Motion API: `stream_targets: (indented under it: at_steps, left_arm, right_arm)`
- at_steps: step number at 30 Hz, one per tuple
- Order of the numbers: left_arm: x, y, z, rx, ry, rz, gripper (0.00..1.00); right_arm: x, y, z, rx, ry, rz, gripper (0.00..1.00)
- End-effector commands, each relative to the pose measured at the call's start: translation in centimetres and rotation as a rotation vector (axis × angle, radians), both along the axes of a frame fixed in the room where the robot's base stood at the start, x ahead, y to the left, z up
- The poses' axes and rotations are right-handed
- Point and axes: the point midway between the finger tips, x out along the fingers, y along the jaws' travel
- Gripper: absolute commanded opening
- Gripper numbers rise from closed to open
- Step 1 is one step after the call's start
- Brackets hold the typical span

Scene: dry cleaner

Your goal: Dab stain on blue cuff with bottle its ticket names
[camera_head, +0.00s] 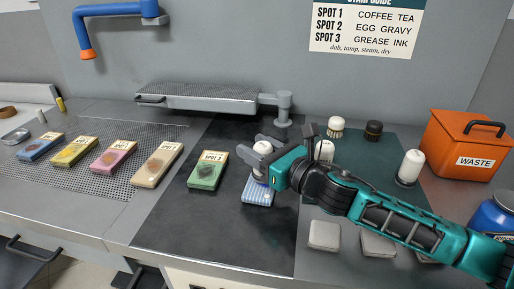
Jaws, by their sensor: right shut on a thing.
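The blue striped cuff (257,196) lies on the dark board in the middle, partly covered by my right gripper (260,165). Its stain and ticket are hidden. My right gripper is shut on a bottle with a white top (262,147), held upright over the cuff's far part; I cannot tell whether it touches. The bottle's label is hidden. A white bottle (324,151) stands behind my right arm and another white bottle (411,167) stands to the right. The stain guide (366,30) lists Spot 1 coffee tea, Spot 2 egg gravy, Spot 3 grease ink. My left gripper is not in view.
A green piece (208,171) ticketed Spot 3 lies left of the cuff. Several stained coloured pieces lie on the perforated left counter. Two brushes (336,125) (373,131), an orange waste bin (466,145), a blue container (493,215) and pale pads (324,235) are at right.

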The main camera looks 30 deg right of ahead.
Motion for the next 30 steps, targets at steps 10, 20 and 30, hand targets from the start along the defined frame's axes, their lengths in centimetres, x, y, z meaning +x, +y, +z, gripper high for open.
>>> stream_targets:
  at_steps: [10,20,30]
  left_arm:
    - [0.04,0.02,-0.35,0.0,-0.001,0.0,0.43]
    - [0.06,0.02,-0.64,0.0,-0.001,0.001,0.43]
    - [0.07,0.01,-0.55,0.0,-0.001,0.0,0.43]
  right_arm:
    - [0.0,0.01,-0.47,0.0,0.0,0.0,0.18]
    - [0.0,0.01,-0.88,0.001,0.0,0.0,0.18]
    - [-0.01,0.02,-0.9,0.002,0.002,0.0,0.18]
